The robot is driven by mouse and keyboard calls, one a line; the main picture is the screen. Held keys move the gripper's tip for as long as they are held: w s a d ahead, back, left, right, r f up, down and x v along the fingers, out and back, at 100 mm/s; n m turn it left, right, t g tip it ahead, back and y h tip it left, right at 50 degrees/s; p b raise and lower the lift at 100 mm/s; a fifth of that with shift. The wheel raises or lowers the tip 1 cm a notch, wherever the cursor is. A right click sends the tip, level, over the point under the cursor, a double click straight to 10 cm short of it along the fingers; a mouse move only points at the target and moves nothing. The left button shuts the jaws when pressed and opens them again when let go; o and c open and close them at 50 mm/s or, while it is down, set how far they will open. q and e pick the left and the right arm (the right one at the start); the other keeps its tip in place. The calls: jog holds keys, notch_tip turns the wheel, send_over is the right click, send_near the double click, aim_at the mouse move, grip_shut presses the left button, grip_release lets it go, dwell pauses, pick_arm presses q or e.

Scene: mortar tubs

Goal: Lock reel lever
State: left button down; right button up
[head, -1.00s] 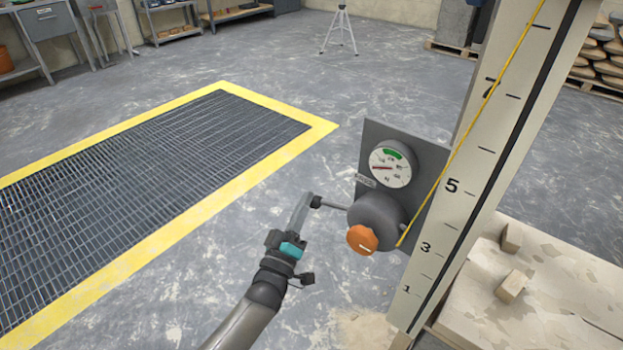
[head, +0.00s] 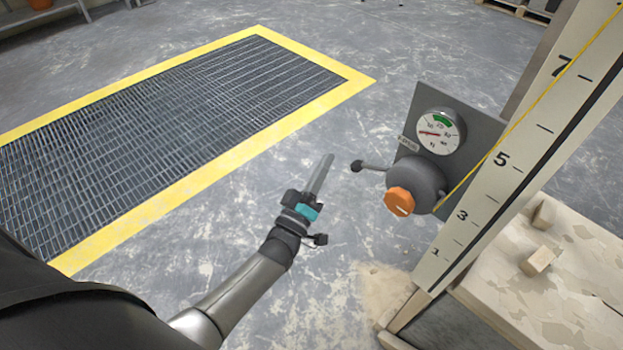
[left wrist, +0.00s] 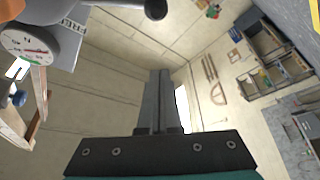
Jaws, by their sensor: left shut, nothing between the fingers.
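The reel (head: 418,176) is a dark grey drum with an orange knob (head: 400,201) on its front, fixed to a grey plate. Its lever (head: 372,167) sticks out to the left and ends in a dark ball; the lever's ball end also shows at the top of the left wrist view (left wrist: 155,9). My left gripper (head: 328,157) is shut and empty, to the left of the lever's ball, with floor visible between them. Its closed fingers also show in the left wrist view (left wrist: 160,75). My right gripper is not in view.
A round gauge (head: 440,131) with a red needle sits above the reel. A yellow cord runs from the reel up along the numbered post (head: 520,150). Small blocks (head: 540,261) lie on a pale board at right. A yellow-edged floor grate (head: 170,130) lies at left.

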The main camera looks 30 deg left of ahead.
pick_arm(q)
jog(key=v, duration=0.5)
jog(key=shift+s+d+r, duration=0.1)
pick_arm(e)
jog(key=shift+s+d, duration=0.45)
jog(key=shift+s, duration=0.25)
pick_arm(q)
jog(key=s+f+m+g+p, duration=0.1)
jog(key=s+f+m+g, duration=0.3)
jog(key=f, duration=0.8)
jog(key=s+f+m+g, duration=0.2)
jog(key=s+f+g, duration=0.4)
jog(key=f, duration=0.6)
jog(key=s+a+f+m+g, duration=0.1)
jog(key=s+f+g, duration=0.2)
jog(key=s, duration=0.4)
jog(key=s+a+f+m+g+y, duration=0.1)
jog(key=s+f+m+g, duration=0.1)
jog(key=s+f, duration=0.3)
jog(key=s+a+f+m+g, duration=0.1)
jog(key=s+f+g, duration=0.3)
jog(key=s, duration=0.6)
jog(key=shift+a+f+m+y, duration=0.3)
jog(key=shift+a+m+y, duration=0.1)
jog(key=shift+a, duration=0.2)
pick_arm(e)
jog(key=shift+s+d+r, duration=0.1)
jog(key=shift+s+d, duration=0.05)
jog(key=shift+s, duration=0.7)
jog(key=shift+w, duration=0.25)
